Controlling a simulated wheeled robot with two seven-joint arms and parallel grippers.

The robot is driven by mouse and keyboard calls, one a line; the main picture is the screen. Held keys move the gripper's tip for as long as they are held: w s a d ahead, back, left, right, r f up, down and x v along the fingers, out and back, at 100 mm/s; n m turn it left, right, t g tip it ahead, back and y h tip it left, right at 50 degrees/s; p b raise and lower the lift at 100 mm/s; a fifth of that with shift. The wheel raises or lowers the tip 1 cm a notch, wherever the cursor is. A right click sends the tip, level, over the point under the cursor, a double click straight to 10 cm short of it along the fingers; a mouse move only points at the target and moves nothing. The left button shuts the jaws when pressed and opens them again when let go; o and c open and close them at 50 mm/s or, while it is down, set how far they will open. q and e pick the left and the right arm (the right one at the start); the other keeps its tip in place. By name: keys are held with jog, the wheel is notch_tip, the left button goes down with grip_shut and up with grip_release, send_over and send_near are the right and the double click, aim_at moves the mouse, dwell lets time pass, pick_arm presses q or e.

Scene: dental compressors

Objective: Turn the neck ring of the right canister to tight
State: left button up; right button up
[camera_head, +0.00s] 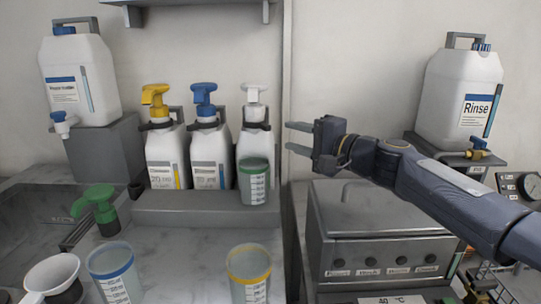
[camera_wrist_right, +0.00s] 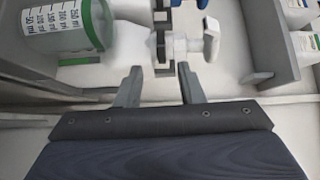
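Three white pump canisters stand in a row on a grey ledge. The right canister (camera_head: 250,145) has a white pump head and a dark neck ring (camera_head: 256,126); a green-rimmed cup (camera_head: 253,182) hides its lower front. In the right wrist view the white pump (camera_wrist_right: 190,45) lies just beyond the fingertips. My right gripper (camera_head: 292,138) is open and empty, just right of the canister's neck, its fingers pointing left and apart from it. Its open fingers also show in the right wrist view (camera_wrist_right: 159,74). Whether the ring is tight I cannot tell. My left gripper is out of view.
The yellow-pump canister (camera_head: 165,150) and blue-pump canister (camera_head: 207,148) stand left of it. A grey box unit (camera_head: 375,225) sits below my right arm.

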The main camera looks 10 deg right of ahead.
aim_at(270, 129)
jog(key=p+x, duration=0.1)
jog(key=x, duration=0.5)
jog(key=shift+w+a+r, duration=0.1)
jog(key=shift+w, duration=0.3)
jog(key=shift+w+a+p, duration=0.35)
jog(key=shift+w+a, duration=0.05)
jog(key=shift+w, duration=0.15)
grip_shut()
